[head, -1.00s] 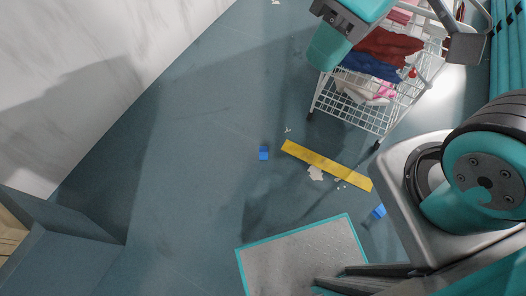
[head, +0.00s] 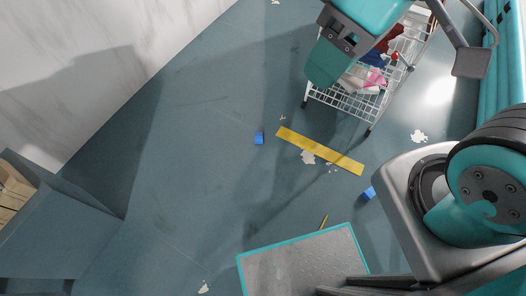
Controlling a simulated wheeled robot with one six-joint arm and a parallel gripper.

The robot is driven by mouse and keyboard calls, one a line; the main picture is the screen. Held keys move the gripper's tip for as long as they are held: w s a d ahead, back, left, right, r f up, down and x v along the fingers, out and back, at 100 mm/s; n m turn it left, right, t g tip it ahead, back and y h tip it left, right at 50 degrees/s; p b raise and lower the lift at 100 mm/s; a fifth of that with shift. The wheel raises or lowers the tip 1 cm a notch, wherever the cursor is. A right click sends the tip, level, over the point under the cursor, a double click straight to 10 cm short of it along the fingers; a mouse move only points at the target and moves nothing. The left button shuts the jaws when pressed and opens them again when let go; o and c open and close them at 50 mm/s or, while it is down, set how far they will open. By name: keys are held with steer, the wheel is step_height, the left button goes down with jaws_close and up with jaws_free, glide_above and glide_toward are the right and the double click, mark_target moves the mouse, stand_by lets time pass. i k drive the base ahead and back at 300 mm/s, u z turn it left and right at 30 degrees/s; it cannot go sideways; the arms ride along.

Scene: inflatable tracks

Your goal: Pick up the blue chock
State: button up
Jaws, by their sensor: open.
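Two small blue blocks lie on the floor in the head view, and I cannot tell which is the chock. One blue block (head: 259,138) is left of the yellow strip, in the open. The other blue block (head: 369,193) is close to my arm's large joint, below the strip's right end. What appears to be my gripper (head: 397,62) is at the top right, partly cut off by the frame, with its parts spread apart over a white wire trolley. It is high above and away from both blocks. No held object shows.
The wire trolley (head: 343,103) holds cloth. A yellow strip (head: 320,152) and pale scraps (head: 418,136) lie on the floor. A blue-grey bin (head: 65,232) with wooden pieces stands left, below a pale wall (head: 75,55). Teal tubes (head: 500,60) edge the right. The floor left of centre is clear.

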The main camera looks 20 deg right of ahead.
mark_target(259, 136)
steer(key=u, duration=0.5)
steer(key=i, duration=1.25)
steer(key=z, duration=0.25)
